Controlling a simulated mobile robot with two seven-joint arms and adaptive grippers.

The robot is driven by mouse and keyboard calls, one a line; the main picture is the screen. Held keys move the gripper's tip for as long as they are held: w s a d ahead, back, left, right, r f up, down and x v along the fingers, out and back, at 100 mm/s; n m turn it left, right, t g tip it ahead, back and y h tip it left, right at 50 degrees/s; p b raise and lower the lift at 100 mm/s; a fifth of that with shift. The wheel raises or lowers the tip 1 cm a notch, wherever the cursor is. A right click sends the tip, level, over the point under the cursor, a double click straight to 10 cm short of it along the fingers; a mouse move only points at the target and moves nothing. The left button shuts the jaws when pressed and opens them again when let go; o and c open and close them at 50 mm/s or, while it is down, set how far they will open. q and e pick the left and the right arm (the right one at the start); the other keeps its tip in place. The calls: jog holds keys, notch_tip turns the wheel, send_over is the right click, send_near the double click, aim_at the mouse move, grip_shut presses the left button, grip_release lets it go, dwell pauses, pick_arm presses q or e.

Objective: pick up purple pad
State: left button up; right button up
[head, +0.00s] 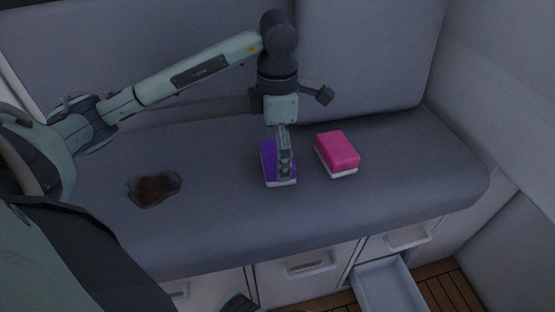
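The purple pad (268,160) lies on the grey bench seat. It has a purple top and a white underside. My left gripper (284,172) points down over the pad and hides its middle and right part. The fingers overlap the pad in the picture. I cannot tell whether they touch it or how far they are open. Only a small dark part of my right arm (238,304) shows at the bottom edge, and its gripper cannot be made out.
A pink pad (337,150) with a white underside lies just right of the purple one. A brown stain (156,189) is on the seat (215,215) at left. The seat's backrest (365,60) rises behind. Below, a drawer (388,287) stands open at right.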

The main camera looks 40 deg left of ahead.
pick_arm(q)
jog(key=shift+f, duration=0.5)
jog(key=c, duration=1.2)
jog(key=shift+o, duration=0.2)
jog(key=shift+r, duration=0.1)
